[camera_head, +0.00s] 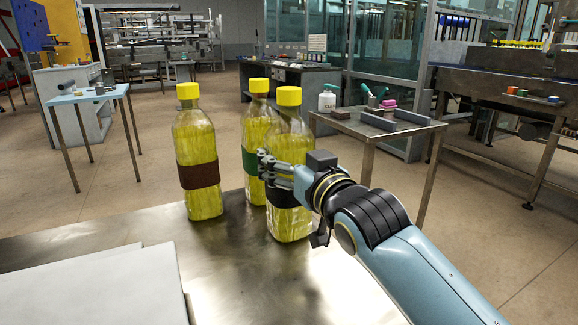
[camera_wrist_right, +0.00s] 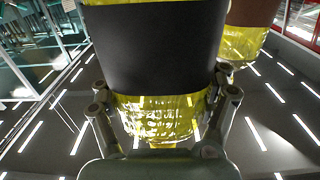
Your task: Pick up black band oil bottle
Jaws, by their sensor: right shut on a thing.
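The black band oil bottle (camera_head: 288,133) is clear with yellow oil and a yellow cap, upright at the front right of three bottles. My right gripper (camera_head: 275,169) is shut around its middle from the right. The black band is mostly hidden behind the gripper, with a part showing below it. In the right wrist view the wide black band (camera_wrist_right: 152,45) fills the space between the gripper's fingers (camera_wrist_right: 162,98). I cannot tell whether the bottle's base touches the table. My left gripper is not in view.
A green band bottle (camera_head: 250,160) stands close behind, partly hidden. A brown band bottle (camera_head: 198,176) stands to the left. The metal table (camera_head: 230,270) carries a pale flat panel (camera_head: 90,290) at front left. A side table (camera_head: 375,132) with small items stands behind right.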

